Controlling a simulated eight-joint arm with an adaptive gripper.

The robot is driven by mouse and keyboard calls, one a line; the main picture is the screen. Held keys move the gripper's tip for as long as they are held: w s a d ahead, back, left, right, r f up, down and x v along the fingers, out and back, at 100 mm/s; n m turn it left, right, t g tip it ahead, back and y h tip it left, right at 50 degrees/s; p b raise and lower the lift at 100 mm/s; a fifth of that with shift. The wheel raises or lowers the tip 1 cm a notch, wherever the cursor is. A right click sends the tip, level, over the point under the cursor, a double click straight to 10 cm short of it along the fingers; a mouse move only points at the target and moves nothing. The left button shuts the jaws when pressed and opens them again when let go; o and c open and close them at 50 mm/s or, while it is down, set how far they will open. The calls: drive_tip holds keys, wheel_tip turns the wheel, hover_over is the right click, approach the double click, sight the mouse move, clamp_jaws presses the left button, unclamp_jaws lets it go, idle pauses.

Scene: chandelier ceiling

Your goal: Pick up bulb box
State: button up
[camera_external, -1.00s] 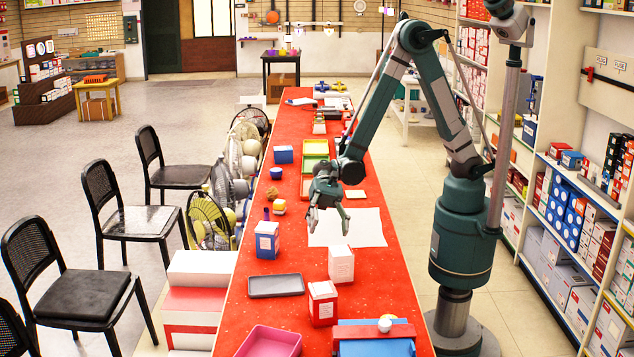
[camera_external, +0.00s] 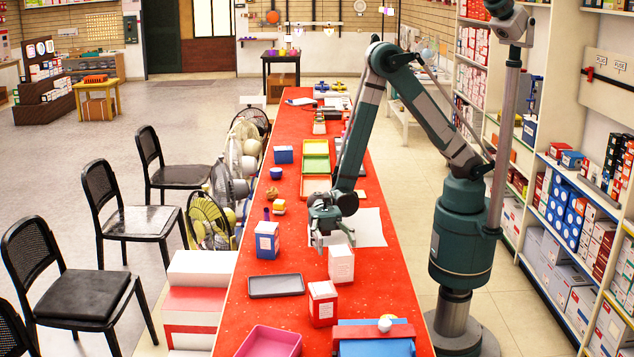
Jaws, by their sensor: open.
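My gripper (camera_external: 335,241) is open and empty, pointing down over the red counter (camera_external: 285,325). Its fingertips are just behind and above a white box with small print (camera_external: 341,264); I cannot tell whether they touch it. A red and white box (camera_external: 323,304) stands nearer the camera, and a blue and white box (camera_external: 267,241) stands to the left. All three boxes are upright. The print is too small to tell which one is the bulb box.
A blue case (camera_external: 375,346) sits at the front right. Green and yellow trays (camera_external: 316,147) are farther back.

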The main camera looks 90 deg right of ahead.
sight(344, 259)
drive_tip(key=shift+s+a, duration=0.25)
drive_tip(key=shift+a, duration=1.05)
drive_tip(key=shift+s+a+b, duration=0.2)
drive_tip(key=shift+a+b, duration=0.3)
drive_tip(key=shift+a, duration=0.8)
drive_tip(key=shift+s+a+b, duration=0.2)
drive_tip(key=shift+a+b, duration=0.25)
drive_tip(key=shift+a, duration=0.8)
drive_tip(key=shift+c, duration=0.3)
drive_tip(key=c, duration=0.9)
